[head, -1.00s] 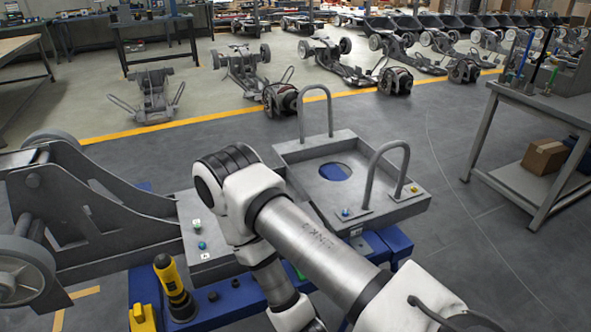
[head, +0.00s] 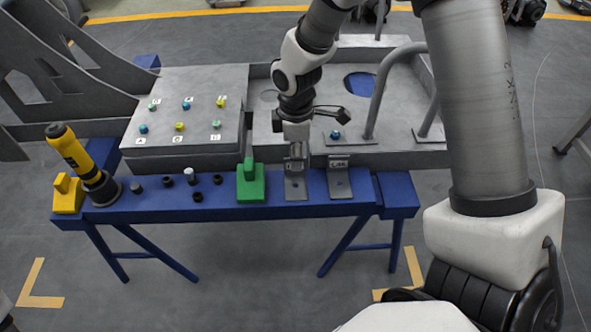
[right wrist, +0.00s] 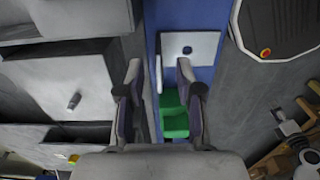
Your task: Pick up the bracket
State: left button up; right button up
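Two grey L-shaped brackets stand side by side on the blue bench, the left bracket (head: 297,188) next to a green block (head: 250,183) and the right bracket (head: 341,184) with a small label. My right gripper (head: 297,152) points down over the left bracket's upright plate and partly hides it. In the right wrist view my right gripper (right wrist: 159,70) is open, with a thin upright plate between its fingers. A bracket's flat plate with a hole (right wrist: 198,48) shows there too, as does the green block (right wrist: 173,118).
Behind the bench are a grey box with coloured, lettered knobs (head: 200,88) and a grey tray with tall hoop handles (head: 393,85). A yellow-black tool (head: 75,155), a yellow block (head: 67,193) and several small dark parts occupy the bench's left part. Open floor lies in front.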

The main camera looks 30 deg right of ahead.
aim_at(292, 179)
notch_tip(292, 179, down, 2)
jog(key=shift+w+a+f, duration=0.1)
jog(key=shift+w+f, duration=0.05)
jog(key=shift+f, duration=0.05)
jog(key=shift+r, duration=0.15)
grip_shut()
